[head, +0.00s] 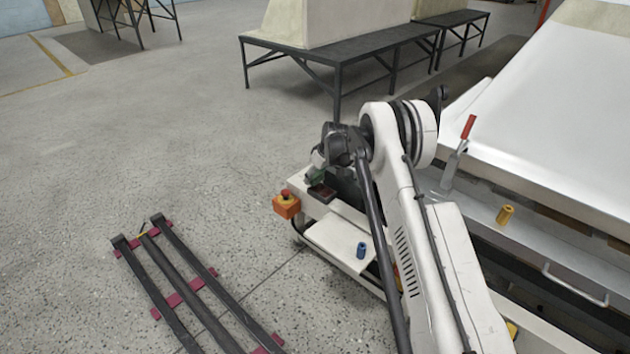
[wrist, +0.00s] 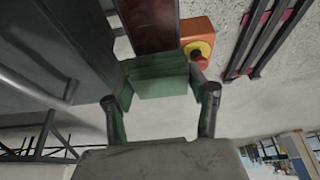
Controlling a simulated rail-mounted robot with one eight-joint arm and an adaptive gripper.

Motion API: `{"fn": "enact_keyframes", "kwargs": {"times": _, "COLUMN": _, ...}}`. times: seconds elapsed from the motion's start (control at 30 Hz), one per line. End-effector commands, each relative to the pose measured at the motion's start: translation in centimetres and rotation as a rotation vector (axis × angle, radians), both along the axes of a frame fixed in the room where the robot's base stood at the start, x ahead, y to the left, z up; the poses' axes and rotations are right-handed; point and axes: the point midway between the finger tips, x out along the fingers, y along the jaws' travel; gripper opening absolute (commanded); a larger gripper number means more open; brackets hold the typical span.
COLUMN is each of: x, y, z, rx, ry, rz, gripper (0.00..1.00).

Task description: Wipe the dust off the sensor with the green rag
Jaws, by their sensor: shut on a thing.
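The green rag (wrist: 158,76) shows in the wrist view as a folded, block-like piece between the two fingers of my gripper (wrist: 160,86). My gripper is shut on it. In the head view a bit of the green rag (head: 317,174) shows under my gripper (head: 319,163), mostly hidden by the wrist. A dark box with a dull red face (head: 321,192) lies right by the rag on the white machine's deck; it also shows in the wrist view (wrist: 149,25). It looks like the sensor. I cannot tell whether the rag touches it, and no dust is distinct.
An orange box with a red button (head: 286,204) sits left of the sensor. A blue cylinder (head: 361,250) stands on the white deck. Dark rails (head: 185,280) lie on the floor.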

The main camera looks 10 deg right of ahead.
Motion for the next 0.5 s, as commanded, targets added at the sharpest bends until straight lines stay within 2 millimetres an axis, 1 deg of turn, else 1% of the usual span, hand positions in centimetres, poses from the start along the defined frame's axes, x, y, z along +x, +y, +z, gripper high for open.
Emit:
{"fn": "enact_keyframes", "kwargs": {"times": 0.03, "x": 0.0, "y": 0.0, "z": 0.6, "rx": 0.000, "ry": 0.000, "rz": 0.000, "gripper": 0.24}}
{"fn": "enact_keyframes", "kwargs": {"times": 0.5, "x": 0.0, "y": 0.1, "z": 4.8, "rx": 0.000, "ry": 0.000, "rz": 0.001, "gripper": 0.24}}
